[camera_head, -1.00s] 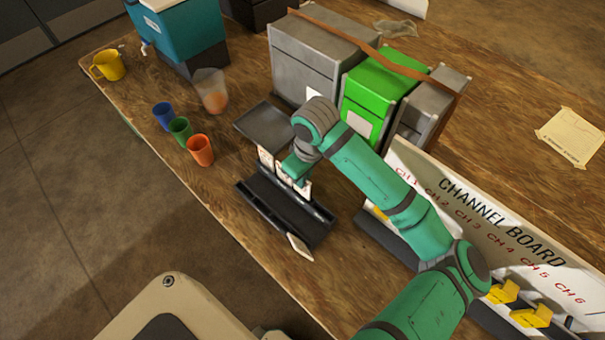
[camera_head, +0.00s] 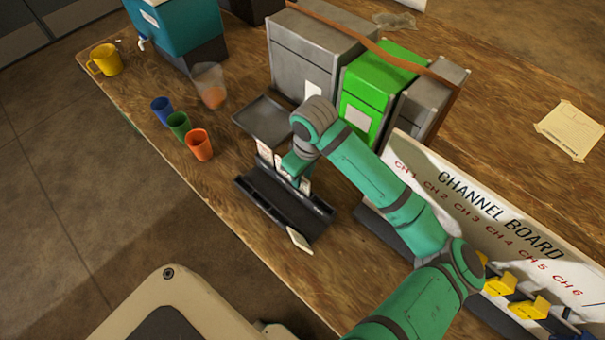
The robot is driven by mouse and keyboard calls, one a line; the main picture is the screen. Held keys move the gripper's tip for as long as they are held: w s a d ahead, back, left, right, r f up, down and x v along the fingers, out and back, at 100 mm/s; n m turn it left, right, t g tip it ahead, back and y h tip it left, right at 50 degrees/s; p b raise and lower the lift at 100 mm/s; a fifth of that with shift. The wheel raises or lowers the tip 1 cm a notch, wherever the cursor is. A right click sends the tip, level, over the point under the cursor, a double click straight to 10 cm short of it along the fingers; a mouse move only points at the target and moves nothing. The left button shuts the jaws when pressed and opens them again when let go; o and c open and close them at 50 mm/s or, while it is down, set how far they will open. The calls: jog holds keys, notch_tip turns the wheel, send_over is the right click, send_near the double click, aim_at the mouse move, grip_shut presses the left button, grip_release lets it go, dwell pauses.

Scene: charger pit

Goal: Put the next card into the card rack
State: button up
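The card rack (camera_head: 262,203) is a long black holder lying slantwise near the table's front edge. Pale cards (camera_head: 266,153) stand along its back side, partly hidden by my arm. Another pale card (camera_head: 299,240) leans at its front right end. My green arm reaches over from the right, and my gripper (camera_head: 291,172) points down at the cards in the rack's back part. The fingertips are small and partly hidden, so I cannot tell whether they are open or hold a card.
A grey tray (camera_head: 264,119) lies behind the rack. Blue (camera_head: 162,109), green (camera_head: 179,126) and orange (camera_head: 199,145) cups stand left. Grey (camera_head: 305,62) and green boxes (camera_head: 375,85) stand behind my arm. The channel board (camera_head: 470,215) with yellow pieces (camera_head: 500,283) is at right.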

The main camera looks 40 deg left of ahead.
notch_tip(320, 180, up, 11)
jog(key=d, duration=0.1)
jog(key=shift+d, duration=0.25)
dwell(0.3)
jog(key=shift+s+a+f, duration=0.1)
jog(key=shift+s, duration=0.05)
dwell(0.4)
